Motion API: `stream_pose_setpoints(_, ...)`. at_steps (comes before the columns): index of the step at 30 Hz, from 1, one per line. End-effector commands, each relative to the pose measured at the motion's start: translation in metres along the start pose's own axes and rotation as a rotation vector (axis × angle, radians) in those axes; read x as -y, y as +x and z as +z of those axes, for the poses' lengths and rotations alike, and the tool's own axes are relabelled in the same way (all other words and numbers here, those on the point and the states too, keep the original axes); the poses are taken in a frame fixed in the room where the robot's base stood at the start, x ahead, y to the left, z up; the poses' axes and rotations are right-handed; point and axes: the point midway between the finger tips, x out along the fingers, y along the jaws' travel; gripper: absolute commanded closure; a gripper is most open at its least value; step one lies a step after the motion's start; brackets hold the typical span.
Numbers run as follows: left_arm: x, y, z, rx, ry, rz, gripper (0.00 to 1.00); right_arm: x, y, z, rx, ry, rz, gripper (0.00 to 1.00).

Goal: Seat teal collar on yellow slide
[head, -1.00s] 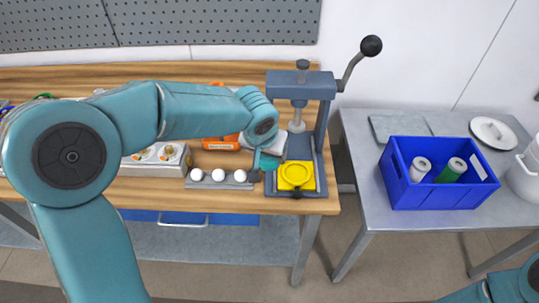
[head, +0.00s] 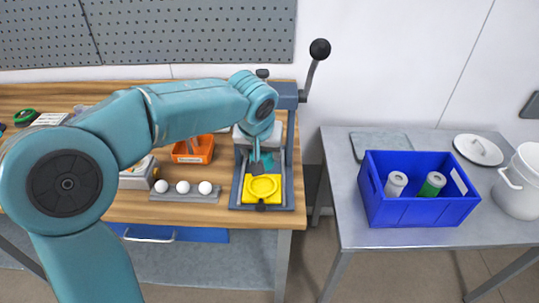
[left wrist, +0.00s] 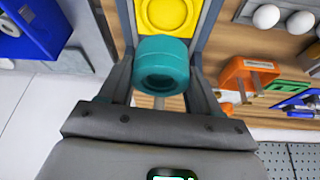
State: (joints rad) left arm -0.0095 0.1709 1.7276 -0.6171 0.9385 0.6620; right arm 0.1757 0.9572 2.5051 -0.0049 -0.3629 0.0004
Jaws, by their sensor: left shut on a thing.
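The teal collar (left wrist: 162,66) is a thick ring held between the two fingers of my left gripper (left wrist: 160,75) in the left wrist view. In the head view my left gripper (head: 262,165) is over the press base, just behind the yellow slide (head: 262,190), and the collar is hard to make out there. The slide has a round raised ring on it and looks empty. It also shows in the left wrist view (left wrist: 167,12), just beyond the collar. I cannot tell the collar's height above the base. My right gripper is not in view.
The press lever (head: 319,50) rises behind my arm. A rack with white balls (head: 183,188) stands left of the slide, and an orange bin (head: 193,149) is behind it. A blue crate (head: 420,211) with two cylinders stands on the grey table at right.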

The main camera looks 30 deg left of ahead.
Motion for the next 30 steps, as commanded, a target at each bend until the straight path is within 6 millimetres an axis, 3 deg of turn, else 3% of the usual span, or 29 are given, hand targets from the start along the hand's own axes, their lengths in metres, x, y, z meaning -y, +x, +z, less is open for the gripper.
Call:
stream_pose_setpoints(18, 0.000, 0.063, 0.027, 0.000, 0.002, 0.001, 0.76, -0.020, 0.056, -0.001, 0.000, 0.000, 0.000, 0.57)
stream_pose_setpoints(30, -0.003, 0.066, 0.028, 0.000, 0.003, 0.001, 0.76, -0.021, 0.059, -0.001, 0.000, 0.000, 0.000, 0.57)
